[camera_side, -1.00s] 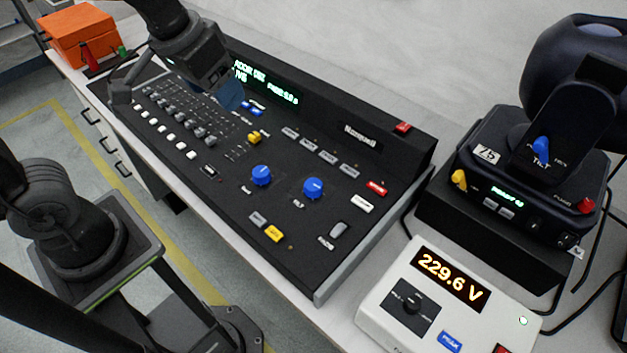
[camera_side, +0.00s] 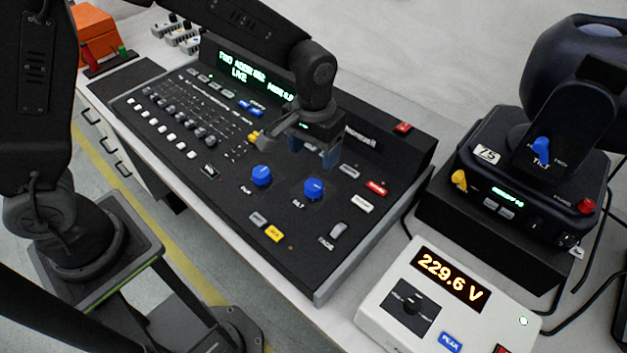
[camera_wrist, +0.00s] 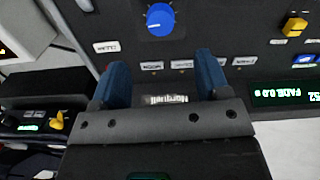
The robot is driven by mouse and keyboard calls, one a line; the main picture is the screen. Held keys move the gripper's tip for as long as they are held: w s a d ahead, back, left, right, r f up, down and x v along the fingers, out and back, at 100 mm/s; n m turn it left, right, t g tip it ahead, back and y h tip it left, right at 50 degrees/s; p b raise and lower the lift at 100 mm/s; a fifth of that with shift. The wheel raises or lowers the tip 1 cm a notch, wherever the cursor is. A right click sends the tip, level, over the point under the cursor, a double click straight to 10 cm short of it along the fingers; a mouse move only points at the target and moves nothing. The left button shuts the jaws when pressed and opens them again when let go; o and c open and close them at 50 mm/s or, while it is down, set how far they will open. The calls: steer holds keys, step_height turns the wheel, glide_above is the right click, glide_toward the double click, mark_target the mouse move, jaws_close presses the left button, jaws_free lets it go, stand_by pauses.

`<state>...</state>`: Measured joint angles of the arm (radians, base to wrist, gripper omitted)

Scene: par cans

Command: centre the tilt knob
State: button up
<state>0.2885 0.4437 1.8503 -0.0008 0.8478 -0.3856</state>
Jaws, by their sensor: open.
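The tilt knob (camera_side: 313,189) is a round blue knob on the sloping black console, labelled TILT, to the right of a matching blue pan knob (camera_side: 261,176). A blue knob, which looks like the tilt knob (camera_wrist: 160,19), shows at the top of the wrist view, beyond my fingertips. My gripper (camera_side: 303,150) hangs over the console behind the knobs. Its blue fingers are apart with nothing between them; in the wrist view the gripper (camera_wrist: 160,72) spans dark panel.
A yellow knob (camera_side: 252,137) stands left of my gripper, with grey buttons behind and red and white buttons to the right. Several faders (camera_side: 185,120) fill the console's left. Right are a white voltage box (camera_side: 385,325) and a black lamp head (camera_side: 490,140) with its own blue TILT knob.

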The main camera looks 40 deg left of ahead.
mark_target(314, 184)
step_height(314, 184, down, 10)
steer(key=shift+r, duration=0.2)
steer(key=c, duration=0.9)
